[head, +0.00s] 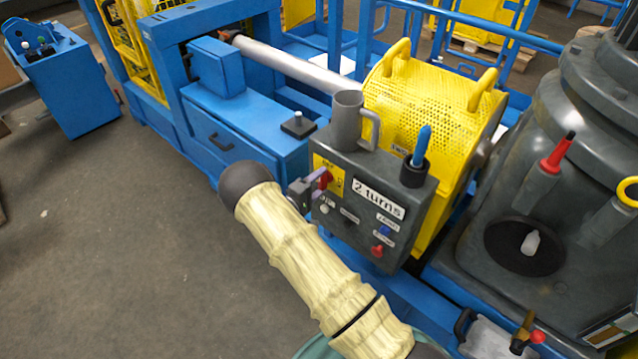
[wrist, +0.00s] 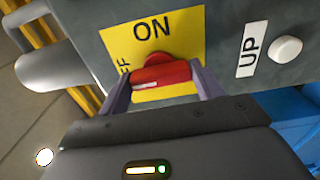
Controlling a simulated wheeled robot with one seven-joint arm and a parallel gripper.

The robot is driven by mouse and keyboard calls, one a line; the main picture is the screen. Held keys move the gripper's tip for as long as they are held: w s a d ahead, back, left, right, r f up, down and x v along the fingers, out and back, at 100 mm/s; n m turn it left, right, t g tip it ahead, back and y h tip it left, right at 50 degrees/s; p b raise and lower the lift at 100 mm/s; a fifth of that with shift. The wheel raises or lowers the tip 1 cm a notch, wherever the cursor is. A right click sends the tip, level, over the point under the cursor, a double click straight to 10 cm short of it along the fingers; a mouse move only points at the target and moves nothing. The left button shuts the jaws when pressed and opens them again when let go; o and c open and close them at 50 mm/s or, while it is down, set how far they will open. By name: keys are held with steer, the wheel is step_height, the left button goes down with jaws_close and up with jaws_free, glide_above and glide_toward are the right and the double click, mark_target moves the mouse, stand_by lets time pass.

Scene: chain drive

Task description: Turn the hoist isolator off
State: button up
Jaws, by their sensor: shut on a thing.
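The hoist isolator is a red knob (wrist: 162,77) on a yellow plate (wrist: 183,35) on the grey control box. The plate reads ON above the knob in the wrist view, with partly hidden letters, ending in F, at the left. The knob's grip bar lies nearly level in that view, its left end toward those letters. My gripper (wrist: 160,86) is shut on the knob, one finger at each end of the bar. In the head view my gripper (head: 308,190) reaches the box's left side and partly covers the knob (head: 326,177).
The box (head: 345,228) carries a "2 turns" label, a white UP button (wrist: 286,48), a blue button (head: 385,230) and a red button (head: 377,250). A grey mug (head: 346,122) and a cup with a blue-handled tool (head: 421,145) stand on top. Floor at the left is clear.

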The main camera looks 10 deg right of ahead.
steer(key=shift+a, duration=0.15)
steer(key=o, duration=1)
steer(key=b+v, duration=0.1)
steer(key=v, duration=1.6)
steer(key=shift+s+a, duration=0.1)
